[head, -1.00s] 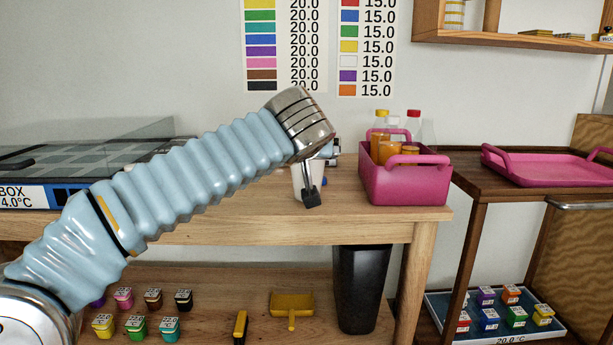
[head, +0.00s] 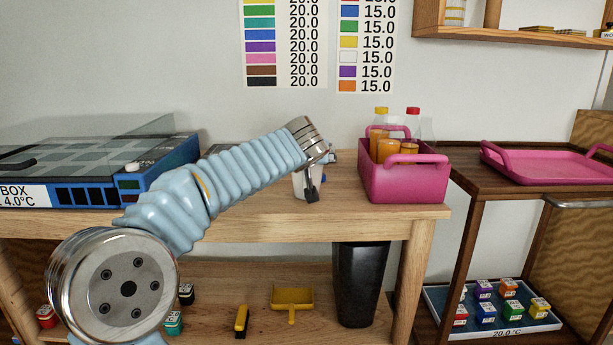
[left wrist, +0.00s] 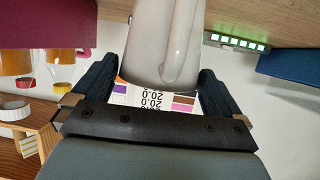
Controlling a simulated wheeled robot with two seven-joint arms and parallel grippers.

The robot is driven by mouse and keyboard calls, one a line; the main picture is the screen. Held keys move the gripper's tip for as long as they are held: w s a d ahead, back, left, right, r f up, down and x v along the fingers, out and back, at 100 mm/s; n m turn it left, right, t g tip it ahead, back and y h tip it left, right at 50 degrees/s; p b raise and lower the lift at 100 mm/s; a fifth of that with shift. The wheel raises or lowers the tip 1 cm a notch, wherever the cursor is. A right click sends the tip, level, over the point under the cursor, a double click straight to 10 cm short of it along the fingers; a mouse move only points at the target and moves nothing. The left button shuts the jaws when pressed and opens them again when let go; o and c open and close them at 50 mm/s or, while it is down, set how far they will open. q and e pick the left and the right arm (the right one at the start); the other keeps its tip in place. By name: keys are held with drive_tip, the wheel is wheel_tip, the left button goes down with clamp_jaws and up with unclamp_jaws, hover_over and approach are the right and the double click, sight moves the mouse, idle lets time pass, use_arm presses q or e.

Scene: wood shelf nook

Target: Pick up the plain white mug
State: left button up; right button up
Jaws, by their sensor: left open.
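The plain white mug (head: 299,186) stands upright on the wooden bench near its front edge, partly hidden by my left gripper (head: 313,186). There the open fingers of my left gripper (left wrist: 160,72) flank the mug, one on each side. I cannot tell whether either finger touches it. My right gripper is not in view.
A pink crate (head: 410,187) with bottles stands right of the mug. A blue box (head: 160,175) stands at the bench's left. A pink tray (head: 545,170) lies on the right-hand table. A black bin (head: 359,285) stands below. Bare bench lies between mug and crate.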

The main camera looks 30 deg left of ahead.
use_arm(q)
drive_tip(key=shift+c, duration=0.2)
clamp_jaws()
drive_tip(key=shift+r, duration=0.1)
drive_tip(key=shift+r, duration=0.15)
idle(0.3)
